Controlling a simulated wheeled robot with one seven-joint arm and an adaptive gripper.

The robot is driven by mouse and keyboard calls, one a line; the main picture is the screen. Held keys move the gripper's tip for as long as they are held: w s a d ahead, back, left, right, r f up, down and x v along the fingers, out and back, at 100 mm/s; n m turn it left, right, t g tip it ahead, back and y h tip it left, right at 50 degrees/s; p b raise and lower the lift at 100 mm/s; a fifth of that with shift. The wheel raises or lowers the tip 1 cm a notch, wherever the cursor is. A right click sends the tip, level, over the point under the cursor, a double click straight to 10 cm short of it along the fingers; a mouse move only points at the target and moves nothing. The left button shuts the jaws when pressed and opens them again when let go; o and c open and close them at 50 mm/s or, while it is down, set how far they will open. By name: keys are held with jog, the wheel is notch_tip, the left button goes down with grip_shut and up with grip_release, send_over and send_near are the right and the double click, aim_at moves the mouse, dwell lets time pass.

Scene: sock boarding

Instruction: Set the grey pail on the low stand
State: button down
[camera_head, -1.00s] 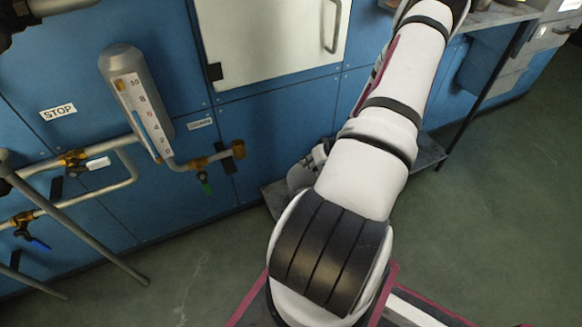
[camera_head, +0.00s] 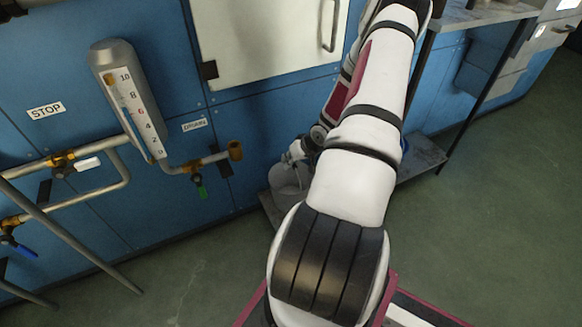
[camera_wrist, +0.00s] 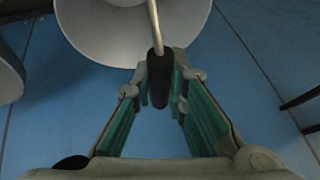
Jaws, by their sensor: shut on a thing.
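The grey pail (camera_head: 287,181) shows in the head view left of my arm, partly hidden by it. It is over the left part of the low stand (camera_head: 424,158), a flat grey shelf near the floor against the blue wall. I cannot tell whether its base touches the stand. My gripper (camera_head: 300,149) is just above the pail, mostly hidden. In the wrist view my gripper (camera_wrist: 160,77) is shut on the dark grip of the pail's wire handle, with the pail's pale round body (camera_wrist: 112,38) beyond.
A gauge (camera_head: 128,98), pipes and valves (camera_head: 62,165) project from the blue wall at left. A higher grey bench (camera_head: 485,14) with a dark leg stands at upper right. A small blue thing shows behind my arm. Open green floor lies at right.

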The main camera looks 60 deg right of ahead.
jog(key=shift+f+b, duration=0.5)
jog(key=shift+f, duration=0.5)
jog(key=c, duration=1.6)
grip_release()
